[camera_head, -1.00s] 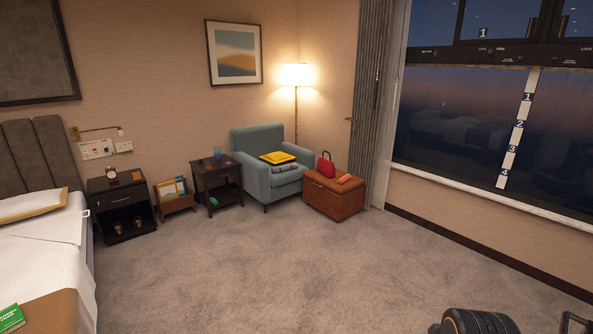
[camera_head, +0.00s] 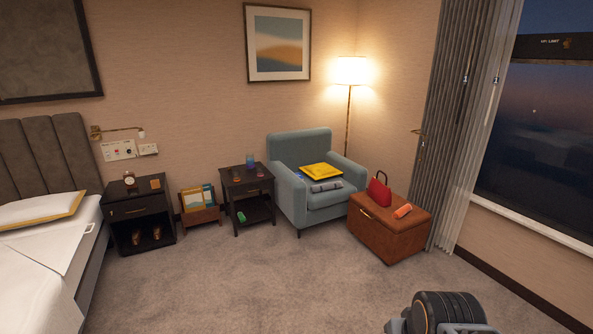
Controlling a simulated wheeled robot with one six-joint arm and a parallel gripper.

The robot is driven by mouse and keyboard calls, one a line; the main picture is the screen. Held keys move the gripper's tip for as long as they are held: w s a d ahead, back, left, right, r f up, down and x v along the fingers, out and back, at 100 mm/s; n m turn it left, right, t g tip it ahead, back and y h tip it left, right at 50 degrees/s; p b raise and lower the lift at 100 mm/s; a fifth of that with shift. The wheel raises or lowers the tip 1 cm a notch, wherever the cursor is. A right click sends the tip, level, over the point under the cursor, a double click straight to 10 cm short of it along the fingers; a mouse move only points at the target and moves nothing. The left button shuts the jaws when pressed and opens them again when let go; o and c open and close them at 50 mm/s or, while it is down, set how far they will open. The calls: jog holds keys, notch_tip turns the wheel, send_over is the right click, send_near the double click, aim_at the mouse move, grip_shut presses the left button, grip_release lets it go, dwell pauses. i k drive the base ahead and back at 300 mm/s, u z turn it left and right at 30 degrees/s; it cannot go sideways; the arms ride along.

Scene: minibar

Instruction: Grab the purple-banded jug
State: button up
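I cannot make out a purple-banded jug in this view. A small blue cup-like vessel (camera_head: 250,160) stands on the dark side table (camera_head: 246,187) left of the armchair; no purple band can be told on it. My gripper's fingers do not show. A dark rounded part with orange rings (camera_head: 447,310) at the bottom right edge appears to be part of my own arm.
A bed (camera_head: 40,255) is at left, beside a black nightstand (camera_head: 140,212). A magazine rack (camera_head: 199,216), blue armchair (camera_head: 290,195) and brown ottoman (camera_head: 385,236) with a red handbag (camera_head: 379,190) line the far side. Carpet (camera_head: 250,290) in front is clear.

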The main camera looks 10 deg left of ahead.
aim_at(250, 161)
jog(key=u, duration=0.4)
jog(key=i, duration=2.35)
jog(key=u, duration=0.55)
jog(key=i, duration=3.45)
jog(key=u, duration=0.1)
